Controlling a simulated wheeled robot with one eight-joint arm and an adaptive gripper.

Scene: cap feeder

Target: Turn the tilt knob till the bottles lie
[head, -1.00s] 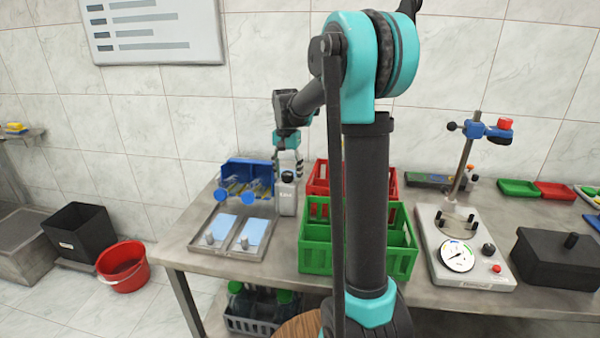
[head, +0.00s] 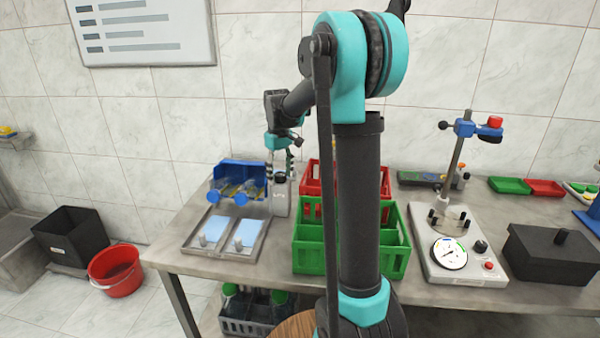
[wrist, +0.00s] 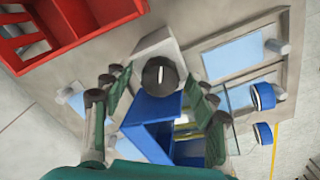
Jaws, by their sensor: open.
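The tilt knob (wrist: 158,75) is black with a white line, on top of a grey-white housing (head: 281,205) beside the blue cradle (head: 238,170); it also shows in the head view (head: 280,178). My gripper (wrist: 160,82) is open, pointing down, with one finger on each side of the knob; I see gaps between fingers and knob. In the head view my gripper (head: 280,170) is just above the housing. Two bottles with blue caps (head: 214,198) (head: 241,200) are in the cradle, caps toward the front. Their exact tilt is hard to judge.
A metal tray with light-blue pads (head: 262,243) lies in front of the cradle. Green (head: 310,260) and red crates (head: 312,175) stand to the right. A gauge device (head: 470,262) and a black box (head: 550,258) are farther right.

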